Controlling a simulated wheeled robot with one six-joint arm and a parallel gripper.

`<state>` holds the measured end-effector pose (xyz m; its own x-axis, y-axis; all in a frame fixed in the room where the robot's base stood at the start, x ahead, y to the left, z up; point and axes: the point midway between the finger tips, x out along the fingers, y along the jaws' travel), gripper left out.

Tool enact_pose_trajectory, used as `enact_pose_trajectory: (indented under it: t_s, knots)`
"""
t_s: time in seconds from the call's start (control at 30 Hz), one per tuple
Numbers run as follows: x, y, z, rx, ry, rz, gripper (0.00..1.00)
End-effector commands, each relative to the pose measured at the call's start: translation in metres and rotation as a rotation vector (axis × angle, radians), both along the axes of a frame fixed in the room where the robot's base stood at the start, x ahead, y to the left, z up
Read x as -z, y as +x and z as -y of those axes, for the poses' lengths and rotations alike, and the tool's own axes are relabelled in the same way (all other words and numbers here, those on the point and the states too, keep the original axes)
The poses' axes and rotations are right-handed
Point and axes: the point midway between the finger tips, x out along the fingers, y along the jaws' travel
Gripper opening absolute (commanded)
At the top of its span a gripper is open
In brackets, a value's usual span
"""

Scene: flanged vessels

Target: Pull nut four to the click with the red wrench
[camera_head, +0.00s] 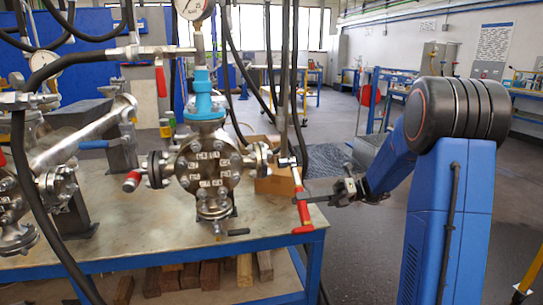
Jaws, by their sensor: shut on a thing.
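The red wrench (301,212) hangs nearly upright in front of the right side of the steel vessel. Its handle is red with a dark band, and its metal head is at the top, near the vessel's right-hand side flange. My gripper (304,198) reaches in from the right with long dark fingers and is shut on the wrench's handle. The vessel's round flange (208,169) faces me with a ring of nuts and small white number tags. The tags are too small to read, so I cannot tell which nut is four. The wrench head looks apart from the front ring of nuts.
The vessel stands on a metal-topped blue bench (255,223). A cardboard box (275,183) sits behind the wrench. Black hoses hang around the vessel, and a pressure gauge (194,7) is above it. Steel pipework (85,140) fills the left. Floor is open behind my arm.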

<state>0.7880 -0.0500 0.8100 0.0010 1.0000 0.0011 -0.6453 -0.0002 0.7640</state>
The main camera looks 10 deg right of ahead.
Motion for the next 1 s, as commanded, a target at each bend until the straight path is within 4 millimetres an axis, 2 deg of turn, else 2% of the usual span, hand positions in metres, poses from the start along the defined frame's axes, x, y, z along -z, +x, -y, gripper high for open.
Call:
enact_pose_trajectory:
  t_s: [0.63, 0.77, 1.0]
  knots:
    - [-0.001, 0.002, 0.001, 0.0, 0.0, 0.044, 0.0]
    - [-0.003, 0.007, 0.004, 0.0, 0.001, 0.159, 0.0]
    - [-0.008, 0.022, 0.012, 0.001, 0.001, 0.49, 0.0]
